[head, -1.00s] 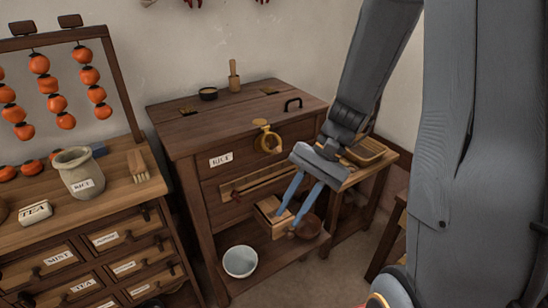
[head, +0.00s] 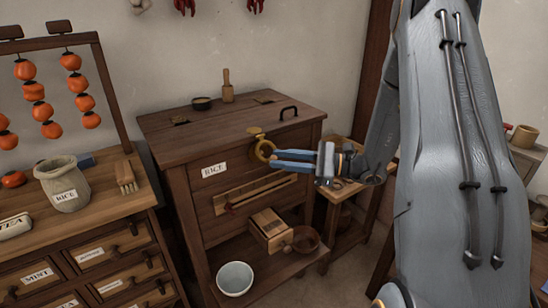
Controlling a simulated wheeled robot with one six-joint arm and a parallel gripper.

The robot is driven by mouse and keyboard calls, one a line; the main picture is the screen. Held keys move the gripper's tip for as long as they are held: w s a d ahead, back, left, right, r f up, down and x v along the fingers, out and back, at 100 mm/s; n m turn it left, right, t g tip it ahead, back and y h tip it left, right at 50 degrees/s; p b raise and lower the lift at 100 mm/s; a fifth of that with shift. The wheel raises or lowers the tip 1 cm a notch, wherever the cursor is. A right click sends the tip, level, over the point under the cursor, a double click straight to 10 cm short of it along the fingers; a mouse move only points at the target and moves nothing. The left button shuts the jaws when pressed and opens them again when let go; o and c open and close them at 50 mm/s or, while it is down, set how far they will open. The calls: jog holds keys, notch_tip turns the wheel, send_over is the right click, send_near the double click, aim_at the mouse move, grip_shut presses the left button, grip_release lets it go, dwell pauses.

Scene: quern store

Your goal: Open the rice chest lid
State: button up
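The brown wooden rice chest (head: 195,190), with a RICE label, stands against the wall. A brass ring latch (head: 263,150) hangs at the front edge of the lid. My gripper (head: 274,160) is level with the ring, just to its right, with its blue fingers pointing left. A narrow gap shows between the fingers and nothing is visibly held. Whether the fingertips touch the ring cannot be told.
A wooden box (head: 270,228) and white bowl (head: 235,279) are on the chest's lower shelf. A drawer cabinet (head: 90,255) stands left, a small side table (head: 345,187) right.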

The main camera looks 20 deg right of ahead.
jog(key=shift+x, duration=1.35)
grip_shut()
jog(key=shift+p, duration=0.35)
